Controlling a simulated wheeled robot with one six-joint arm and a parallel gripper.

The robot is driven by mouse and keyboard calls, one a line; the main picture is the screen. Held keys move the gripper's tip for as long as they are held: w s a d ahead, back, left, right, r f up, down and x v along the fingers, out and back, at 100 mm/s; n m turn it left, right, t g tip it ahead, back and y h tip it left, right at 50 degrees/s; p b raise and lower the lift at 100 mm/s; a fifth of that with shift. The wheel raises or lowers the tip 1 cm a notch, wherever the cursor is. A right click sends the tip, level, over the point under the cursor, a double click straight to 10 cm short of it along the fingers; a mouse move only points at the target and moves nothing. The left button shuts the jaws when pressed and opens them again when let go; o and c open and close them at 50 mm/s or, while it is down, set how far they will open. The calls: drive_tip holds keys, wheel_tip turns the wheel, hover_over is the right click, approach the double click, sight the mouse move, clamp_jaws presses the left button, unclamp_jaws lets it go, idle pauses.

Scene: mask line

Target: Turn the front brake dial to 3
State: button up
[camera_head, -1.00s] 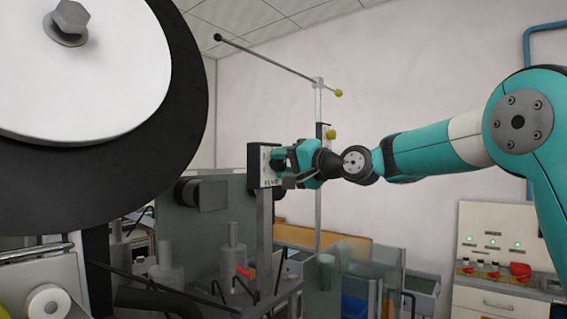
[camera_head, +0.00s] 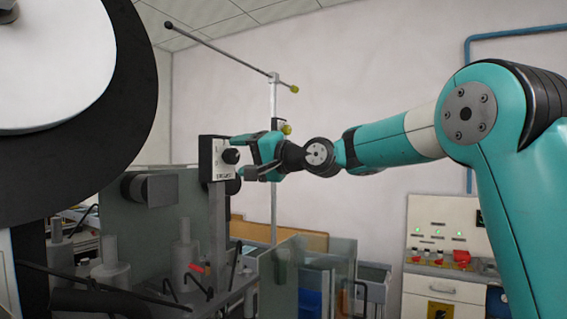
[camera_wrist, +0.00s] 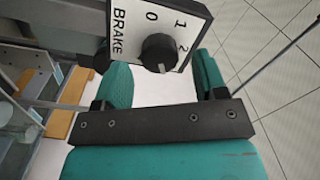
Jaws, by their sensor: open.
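The brake dial is a black round knob (camera_wrist: 159,53) on a white plate (camera_wrist: 178,22) marked BRAKE with the numbers 0, 1 and 2 visible in the wrist view. A 3 is not visible there. The head view also shows the knob (camera_head: 231,156) on the front of a black-edged box (camera_head: 212,158) on a grey post. My gripper (camera_head: 245,157) is open, to the right of the box and apart from the knob.
A large black-and-white roll (camera_head: 70,80) fills the left of the head view. A thin pole with a crossbar (camera_head: 273,110) stands just behind my gripper. Clear panels (camera_head: 310,280) stand below. A control cabinet (camera_head: 440,240) stands at the right.

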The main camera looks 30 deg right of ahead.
drive_tip(key=b+v, duration=0.5)
drive_tip(key=v, duration=1)
drive_tip(key=shift+b, duration=0.3)
drive_tip(key=s+a+f+n+g+h, duration=0.1)
drive_tip(key=s+a+f+n+g, duration=0.25)
drive_tip(key=a+f, duration=0.5)
drive_tip(key=s+a+f+n+g+h, duration=0.15)
drive_tip(key=s+a+f+g, duration=0.35)
drive_tip(key=f, duration=0.6)
drive_tip(key=s+a+f+n+g+h, duration=0.1)
drive_tip(key=s+f+n+g+h, duration=0.3)
drive_tip(key=s+f, duration=1)
drive_tip(key=s+n+g, duration=0.2)
drive_tip(key=s+n, duration=0.1)
drive_tip(key=shift+a+f, duration=0.2)
drive_tip(key=shift+f, duration=0.05)
drive_tip(key=shift+s, duration=0.1)
